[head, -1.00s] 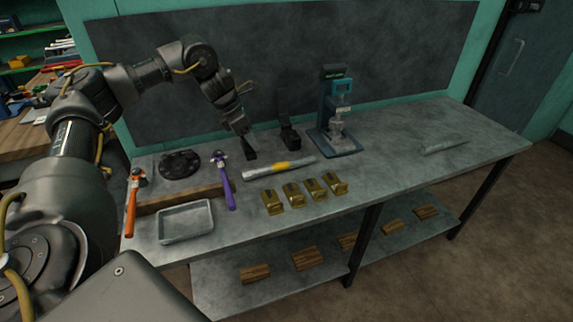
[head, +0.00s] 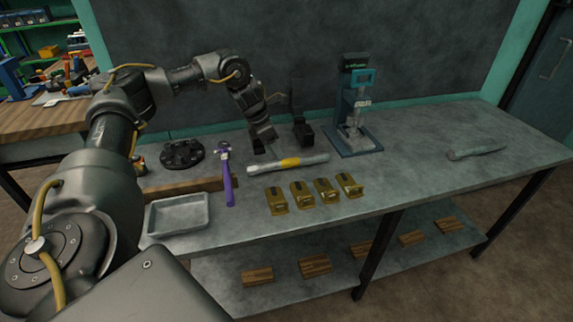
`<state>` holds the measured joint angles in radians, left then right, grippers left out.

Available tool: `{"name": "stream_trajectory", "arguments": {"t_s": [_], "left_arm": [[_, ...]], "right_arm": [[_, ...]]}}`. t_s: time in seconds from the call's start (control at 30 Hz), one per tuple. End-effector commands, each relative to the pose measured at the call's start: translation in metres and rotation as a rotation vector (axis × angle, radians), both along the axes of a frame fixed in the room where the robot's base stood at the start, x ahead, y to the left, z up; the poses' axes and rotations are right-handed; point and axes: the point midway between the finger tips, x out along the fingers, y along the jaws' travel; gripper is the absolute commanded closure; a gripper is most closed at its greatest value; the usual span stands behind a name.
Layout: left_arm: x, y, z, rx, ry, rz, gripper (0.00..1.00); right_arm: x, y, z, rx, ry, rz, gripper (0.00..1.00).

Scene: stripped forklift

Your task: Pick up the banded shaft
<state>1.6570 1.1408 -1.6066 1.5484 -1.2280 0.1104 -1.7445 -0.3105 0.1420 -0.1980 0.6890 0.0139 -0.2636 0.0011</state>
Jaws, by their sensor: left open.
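The banded shaft (head: 262,167) is a pale grey rod with a yellow band near its middle. It lies on the grey workbench (head: 420,185), behind the row of brass blocks. My left gripper (head: 266,150) is open and points down just behind the shaft, near the yellow band. I cannot tell the exact gap between its fingertips and the shaft. The gripper holds nothing that I can see. My right gripper is not in view.
Several brass blocks (head: 301,194) stand in front of the shaft. A purple-handled hammer (head: 228,185) and metal tray (head: 178,215) lie left. A blue press (head: 355,125) and black stand (head: 301,125) stand behind. A plain grey rod (head: 476,153) lies at right, with clear bench before it.

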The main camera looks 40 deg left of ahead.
Motion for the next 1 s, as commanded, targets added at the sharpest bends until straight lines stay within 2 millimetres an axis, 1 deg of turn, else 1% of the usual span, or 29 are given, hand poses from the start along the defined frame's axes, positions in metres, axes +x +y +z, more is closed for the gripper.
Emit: {"name": "stream_trajectory", "arguments": {"t_s": [0.03,0.1,0.37,0.47,0.6,0.7,0.8,1.0], "left_arm": [[0.002,-0.001,-0.007,0.001,0.003,0.001,0.46],[0.004,-0.002,-0.014,0.001,0.002,0.001,0.46],[0.007,-0.004,-0.022,0.001,0.001,0.001,0.46],[0.011,-0.006,-0.032,0.002,0.002,0.002,0.46],[0.019,-0.010,-0.052,0.002,0.002,0.002,0.46],[0.022,-0.012,-0.062,0.001,0.002,0.002,0.46],[0.024,-0.013,-0.066,0.001,0.000,0.003,0.46],[0.024,-0.013,-0.067,0.001,-0.001,0.003,0.46]], "right_arm": [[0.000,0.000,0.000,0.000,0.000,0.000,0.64],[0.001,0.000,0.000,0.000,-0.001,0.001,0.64],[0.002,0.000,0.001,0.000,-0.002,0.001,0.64],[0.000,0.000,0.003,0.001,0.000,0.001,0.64],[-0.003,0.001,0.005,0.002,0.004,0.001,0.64],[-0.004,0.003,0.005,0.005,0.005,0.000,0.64],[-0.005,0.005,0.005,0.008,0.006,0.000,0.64],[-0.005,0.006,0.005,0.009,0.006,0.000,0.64]]}}
